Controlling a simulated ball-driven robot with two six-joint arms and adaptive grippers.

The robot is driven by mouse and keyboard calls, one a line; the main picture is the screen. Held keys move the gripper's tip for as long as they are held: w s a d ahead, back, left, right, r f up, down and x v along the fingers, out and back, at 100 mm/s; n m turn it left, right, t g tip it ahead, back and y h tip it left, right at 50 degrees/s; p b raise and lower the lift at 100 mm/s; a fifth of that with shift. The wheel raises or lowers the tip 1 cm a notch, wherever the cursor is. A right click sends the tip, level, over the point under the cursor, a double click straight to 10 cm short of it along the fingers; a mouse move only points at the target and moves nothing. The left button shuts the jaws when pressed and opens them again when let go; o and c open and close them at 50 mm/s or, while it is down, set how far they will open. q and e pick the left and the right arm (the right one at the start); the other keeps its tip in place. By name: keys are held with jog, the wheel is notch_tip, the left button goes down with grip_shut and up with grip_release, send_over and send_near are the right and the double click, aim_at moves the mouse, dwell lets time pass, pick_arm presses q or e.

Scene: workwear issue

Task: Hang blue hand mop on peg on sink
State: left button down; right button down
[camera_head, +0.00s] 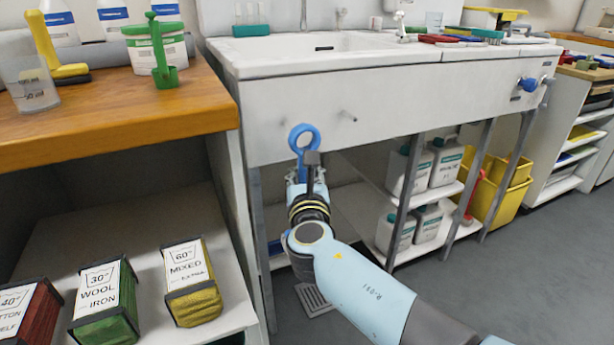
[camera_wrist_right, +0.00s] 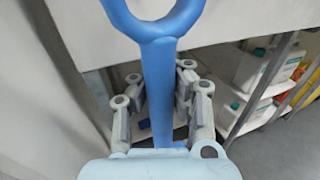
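The blue hand mop (camera_head: 303,137) is upright in front of the sink's front panel, its ring at the top; its handle also shows in the right wrist view (camera_wrist_right: 158,85). My right gripper (camera_head: 306,180) is shut on the handle below the ring, with fingers on both sides of it in the wrist view (camera_wrist_right: 158,115). The mop's lower end is hidden by my gripper. My left gripper is not in view.
A blue knob-like item (camera_head: 528,84) is on the panel's right end. Jugs (camera_head: 446,164) stand on shelves below, beside a yellow bucket (camera_head: 500,190). A wooden counter (camera_head: 120,110) is at left, above labelled bundles (camera_head: 192,283). The panel around the peg is clear.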

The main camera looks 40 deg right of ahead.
aim_at(291, 157)
jog(key=shift+w+d+f+b, duration=0.1)
jog(key=shift+w+d+b, duration=0.2)
jog(key=shift+w, duration=0.6)
jog(key=shift+w+d+f+b, duration=0.15)
jog(key=shift+w+b, duration=0.1)
jog(key=shift+w, duration=0.7)
jog(key=shift+w+d+r+b, duration=0.1)
jog(key=shift+w+d+b, duration=0.2)
jog(key=shift+w, duration=0.6)
jog(key=shift+w+f, duration=0.1)
jog(key=shift+w, duration=0.1)
jog(key=shift+w+d+f+b, duration=0.1)
jog(key=shift+w+f+b, duration=0.2)
jog(key=shift+w+b, duration=0.2)
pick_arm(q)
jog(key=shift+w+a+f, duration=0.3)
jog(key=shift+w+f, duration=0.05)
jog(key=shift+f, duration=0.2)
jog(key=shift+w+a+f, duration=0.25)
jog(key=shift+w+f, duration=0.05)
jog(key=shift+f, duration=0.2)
pick_arm(e)
jog(key=c, duration=1.4)
grip_release()
jog(key=shift+w+f, duration=0.15)
jog(key=shift+f, duration=0.05)
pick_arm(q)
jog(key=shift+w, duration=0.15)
pick_arm(e)
jog(key=shift+o, duration=0.7)
